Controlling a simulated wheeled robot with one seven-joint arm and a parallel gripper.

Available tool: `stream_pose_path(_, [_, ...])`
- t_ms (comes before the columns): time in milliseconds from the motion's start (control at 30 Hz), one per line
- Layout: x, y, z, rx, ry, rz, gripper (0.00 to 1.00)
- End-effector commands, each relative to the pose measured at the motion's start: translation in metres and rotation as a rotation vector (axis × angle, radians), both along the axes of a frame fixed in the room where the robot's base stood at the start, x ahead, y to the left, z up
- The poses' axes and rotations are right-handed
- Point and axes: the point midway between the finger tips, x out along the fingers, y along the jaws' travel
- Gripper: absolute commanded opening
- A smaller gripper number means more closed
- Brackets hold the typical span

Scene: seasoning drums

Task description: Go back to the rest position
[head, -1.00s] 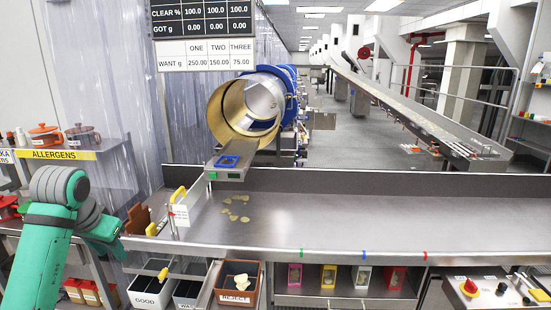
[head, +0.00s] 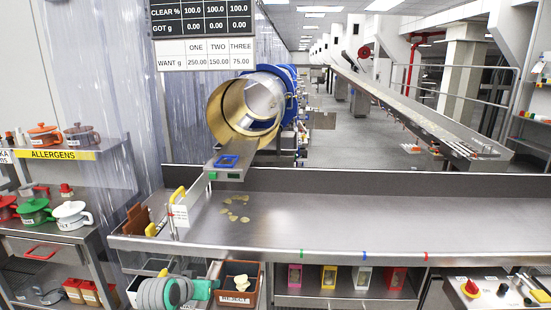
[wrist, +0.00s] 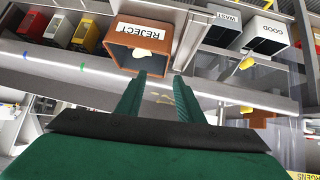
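My gripper (head: 205,289) is low at the front of the bench in the head view, just left of the brown REJECT bin (head: 239,299). In the wrist view my gripper (wrist: 160,82) shows two green fingers, parallel and apart, with nothing between them. The REJECT bin (wrist: 122,45) lies beyond the fingertips there, with a pale yellow piece (wrist: 143,53) in it. The fingers do not visibly hold the bin. My grey wrist joint hides most of the white bins in the head view.
The steel bench (head: 330,225) holds several pale chips (head: 236,205). A yellow-handled tool (head: 178,194) is at its left end. Coloured boxes (head: 329,277) stand on the shelf below. Pots (head: 70,214) stand on a cart at left. A drum (head: 225,113) is behind.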

Motion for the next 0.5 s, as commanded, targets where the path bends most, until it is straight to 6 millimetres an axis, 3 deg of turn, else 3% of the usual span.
stream_pose_path(33, [-0.001,-0.018,-0.016,-0.028,-0.018,0.000,0.34])
stream_pose_path(200, [-0.009,-0.069,-0.056,-0.100,-0.087,0.022,0.34])
stream_pose_path(500, [-0.049,-0.138,-0.120,-0.200,-0.181,0.094,0.34])
